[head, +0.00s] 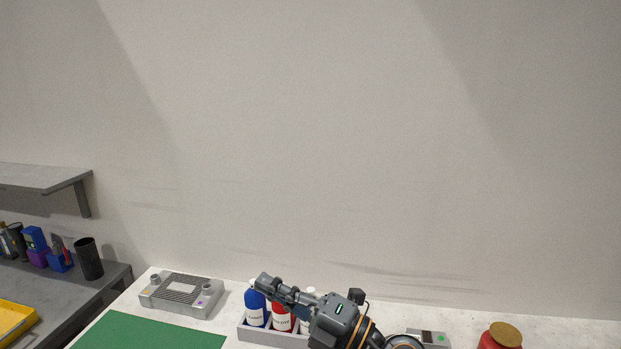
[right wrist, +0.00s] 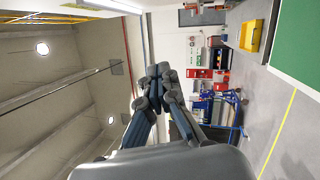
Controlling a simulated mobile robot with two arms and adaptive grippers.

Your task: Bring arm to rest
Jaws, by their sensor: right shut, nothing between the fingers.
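My right gripper (head: 268,284) is at the bottom middle of the head view, pointing to the left in front of a grey bottle tray. Its fingers are shut and empty. In the right wrist view the two fingertips (right wrist: 158,72) meet, with only the room behind them. My left gripper is in neither view. No jig can be made out.
The grey tray (head: 262,336) holds blue (head: 255,308), red (head: 281,319) and white bottles, partly hidden by my right arm. A grey device (head: 181,294), a green mat (head: 150,334) and a red jar (head: 500,338) are on the white table. A dark shelf (head: 45,177) hangs left.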

